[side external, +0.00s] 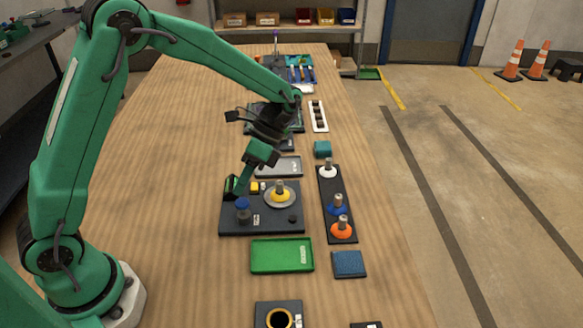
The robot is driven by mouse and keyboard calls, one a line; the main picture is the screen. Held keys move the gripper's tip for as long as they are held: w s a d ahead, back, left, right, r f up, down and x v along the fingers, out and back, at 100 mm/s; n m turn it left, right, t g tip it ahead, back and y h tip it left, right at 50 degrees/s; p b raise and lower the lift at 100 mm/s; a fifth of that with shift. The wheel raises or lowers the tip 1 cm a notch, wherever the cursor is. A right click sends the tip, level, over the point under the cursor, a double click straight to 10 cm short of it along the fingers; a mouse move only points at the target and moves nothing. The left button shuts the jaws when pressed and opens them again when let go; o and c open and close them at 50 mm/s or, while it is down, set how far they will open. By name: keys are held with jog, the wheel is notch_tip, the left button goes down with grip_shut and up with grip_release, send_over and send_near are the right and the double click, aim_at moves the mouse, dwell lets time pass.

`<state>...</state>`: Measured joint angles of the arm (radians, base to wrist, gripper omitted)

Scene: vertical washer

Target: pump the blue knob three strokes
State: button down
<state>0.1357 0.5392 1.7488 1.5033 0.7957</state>
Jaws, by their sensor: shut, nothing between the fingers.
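A small dark blue knob (242,204) stands on a grey base near the left front of a dark square plate (275,228). The same plate carries a yellow and grey round piece with a metal stem (280,192) and a small yellow block (254,187). My gripper (231,194) is shut and empty. It appears just behind and left of the blue knob, with its tips a little above knob height in the picture. I cannot tell whether it touches the knob.
A black strip (343,178) to the right holds white, blue and orange stemmed pieces. A green tray (281,256) and blue pad (349,264) lie in front. A grey tray (290,167) lies behind. The wooden table (160,150) is clear on the left.

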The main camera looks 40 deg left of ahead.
aim_at(245, 201)
jog(key=shift+r, duration=2)
dwell(1.2)
notch_tip(245, 201, up, 4)
jog(key=shift+f, duration=0.1)
jog(key=shift+f, duration=0.15)
dwell(0.3)
jog(key=shift+f, duration=4.3)
jog(key=shift+f, duration=0.45)
